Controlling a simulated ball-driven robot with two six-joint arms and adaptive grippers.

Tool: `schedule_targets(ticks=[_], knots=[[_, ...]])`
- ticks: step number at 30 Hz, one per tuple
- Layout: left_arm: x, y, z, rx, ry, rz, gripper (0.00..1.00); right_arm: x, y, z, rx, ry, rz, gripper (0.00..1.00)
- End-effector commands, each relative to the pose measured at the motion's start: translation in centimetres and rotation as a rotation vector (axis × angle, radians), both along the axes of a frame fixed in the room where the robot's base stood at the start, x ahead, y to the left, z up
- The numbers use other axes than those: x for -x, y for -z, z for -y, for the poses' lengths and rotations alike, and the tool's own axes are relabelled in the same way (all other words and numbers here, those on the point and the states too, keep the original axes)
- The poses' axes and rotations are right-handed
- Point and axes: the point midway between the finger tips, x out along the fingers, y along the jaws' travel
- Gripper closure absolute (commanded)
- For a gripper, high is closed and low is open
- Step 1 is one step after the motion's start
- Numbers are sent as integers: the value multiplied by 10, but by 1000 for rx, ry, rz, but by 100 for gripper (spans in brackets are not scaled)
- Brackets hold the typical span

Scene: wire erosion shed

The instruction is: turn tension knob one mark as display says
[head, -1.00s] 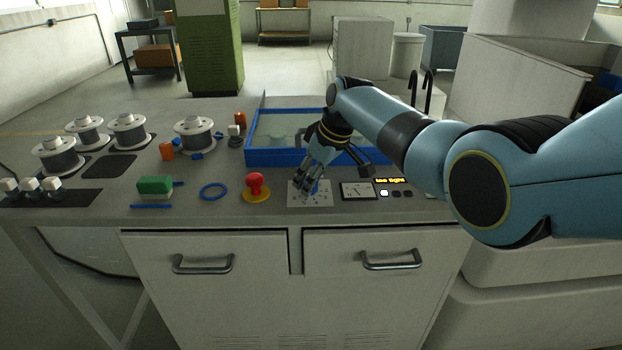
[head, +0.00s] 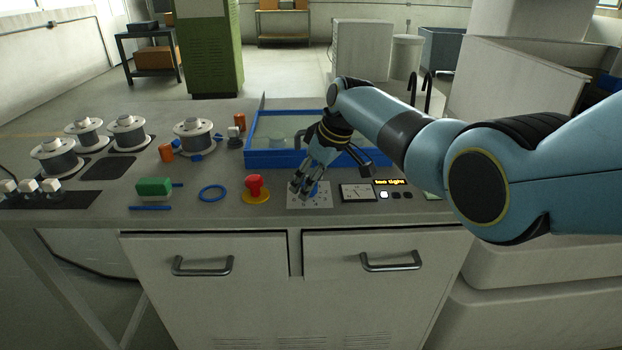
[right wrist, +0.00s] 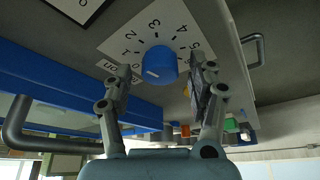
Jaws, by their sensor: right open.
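The blue tension knob (right wrist: 161,64) stands on a white dial plate (right wrist: 135,25) with printed numbers; a short white mark shows on its top. I cannot tell exactly which number the mark points at. My right gripper (right wrist: 160,72) is open, with one finger either side of the knob in the right wrist view; I see no clear contact. In the head view my right gripper (head: 305,190) is low over the plate (head: 325,202) and partly hides the knob (head: 318,188). The display (head: 390,182) reads "too tight" in yellow letters. My left gripper is not in view.
A needle gauge (head: 357,192) lies just right of the plate. A red mushroom button (head: 255,186) on a yellow base stands to its left, beside a blue ring (head: 213,193). A blue-rimmed tray (head: 275,158) is behind. Wire spools (head: 195,135) stand at the back left.

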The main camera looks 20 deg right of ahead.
Motion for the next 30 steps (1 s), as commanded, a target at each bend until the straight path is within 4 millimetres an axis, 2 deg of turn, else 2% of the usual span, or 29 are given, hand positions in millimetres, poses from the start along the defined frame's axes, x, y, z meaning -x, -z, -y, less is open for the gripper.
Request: schedule_targets(ticks=[4,8,21,24,30], knots=[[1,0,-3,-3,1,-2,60,1,-4,1,0,0,1,42],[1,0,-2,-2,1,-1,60,5,-17,5,-1,1,2,42],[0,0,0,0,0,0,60,30,-97,26,0,1,3,42],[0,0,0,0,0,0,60,34,-106,28,0,0,1,42],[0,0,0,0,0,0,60,36,-111,29,0,0,0,42]])
